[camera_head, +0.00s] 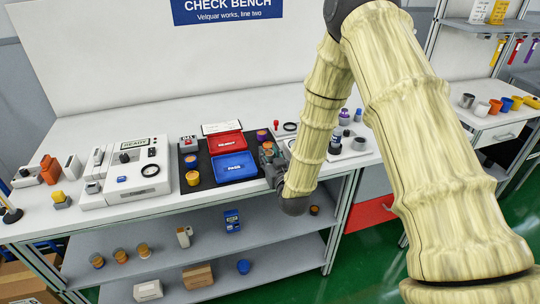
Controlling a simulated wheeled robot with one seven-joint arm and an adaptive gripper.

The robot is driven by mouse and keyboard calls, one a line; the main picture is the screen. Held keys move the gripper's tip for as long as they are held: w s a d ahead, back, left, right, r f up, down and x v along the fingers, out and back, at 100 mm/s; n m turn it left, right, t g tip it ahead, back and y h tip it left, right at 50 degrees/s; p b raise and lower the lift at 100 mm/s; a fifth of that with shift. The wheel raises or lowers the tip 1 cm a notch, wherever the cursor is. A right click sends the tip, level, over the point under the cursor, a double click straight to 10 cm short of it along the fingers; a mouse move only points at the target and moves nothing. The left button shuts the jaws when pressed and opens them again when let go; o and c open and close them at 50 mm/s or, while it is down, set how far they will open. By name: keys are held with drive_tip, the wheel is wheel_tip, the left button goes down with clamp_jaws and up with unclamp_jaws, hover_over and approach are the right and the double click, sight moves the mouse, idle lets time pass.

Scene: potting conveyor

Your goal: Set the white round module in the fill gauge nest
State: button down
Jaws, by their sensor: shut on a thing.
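My gripper (268,152) is at the right side of the blue PASS tray, low over the dark mat. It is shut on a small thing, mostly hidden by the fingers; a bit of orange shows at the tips. I cannot tell whether this is the white round module, and no white round module shows clearly elsewhere. A white machine (125,172) with a READY screen stands left of the mat. I cannot tell which part is the fill gauge nest.
Red (226,143) and blue (235,166) trays lie on the dark mat with several small round pieces beside them. An orange-topped cup (193,178) stands at the mat's left. My arm hides part of the bench's right side. Bare bench lies along the front edge.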

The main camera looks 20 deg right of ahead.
drive_tip(key=shift+f, duration=0.15)
drive_tip(key=c, duration=1.1)
unclamp_jaws()
drive_tip(key=shift+o, duration=0.2)
